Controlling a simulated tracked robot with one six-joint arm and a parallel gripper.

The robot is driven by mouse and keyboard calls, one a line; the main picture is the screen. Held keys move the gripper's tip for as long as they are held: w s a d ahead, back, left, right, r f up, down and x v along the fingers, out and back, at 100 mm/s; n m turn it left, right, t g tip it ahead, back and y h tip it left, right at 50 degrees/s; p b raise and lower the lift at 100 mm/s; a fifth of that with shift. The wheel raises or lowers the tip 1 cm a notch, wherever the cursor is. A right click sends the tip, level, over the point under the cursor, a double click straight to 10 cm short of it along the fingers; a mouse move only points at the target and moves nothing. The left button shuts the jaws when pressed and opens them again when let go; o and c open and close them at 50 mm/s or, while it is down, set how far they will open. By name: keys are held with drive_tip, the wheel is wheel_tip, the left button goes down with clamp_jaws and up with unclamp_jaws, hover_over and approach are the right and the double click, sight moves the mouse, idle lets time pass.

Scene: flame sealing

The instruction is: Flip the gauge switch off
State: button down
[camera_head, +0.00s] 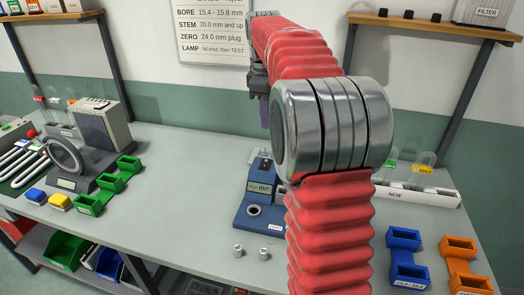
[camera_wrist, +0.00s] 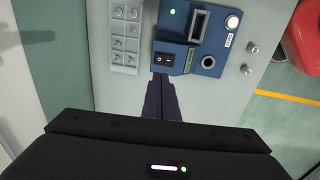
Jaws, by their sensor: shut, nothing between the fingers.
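The gauge is a blue box (camera_wrist: 190,37) at the top of the wrist view; in the head view it (camera_head: 262,187) stands on the bench behind my arm, partly hidden. A small black switch (camera_wrist: 165,59) with a light mark sits on its lower left part in the wrist view. A green light (camera_wrist: 173,12) is lit on it. My gripper (camera_wrist: 161,77) is shut and empty, its dark fingertips just below the switch in that picture; I cannot tell whether they touch it. In the head view the fingers (camera_head: 264,112) point down, partly hidden by my arm.
Green bins (camera_head: 127,165) are at the left, blue (camera_head: 405,240) and orange (camera_head: 459,250) holders at the right.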

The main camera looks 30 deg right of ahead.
sight(267, 160)
idle(0.4)
drive_tip(key=f, duration=0.4)
drive_tip(key=d+f, duration=0.1)
drive_tip(key=f, duration=0.4)
drive_tip(key=w+f, duration=0.1)
drive_tip(key=f, duration=0.4)
drive_tip(key=shift+d, duration=0.15)
drive_tip(key=shift+w, duration=0.1)
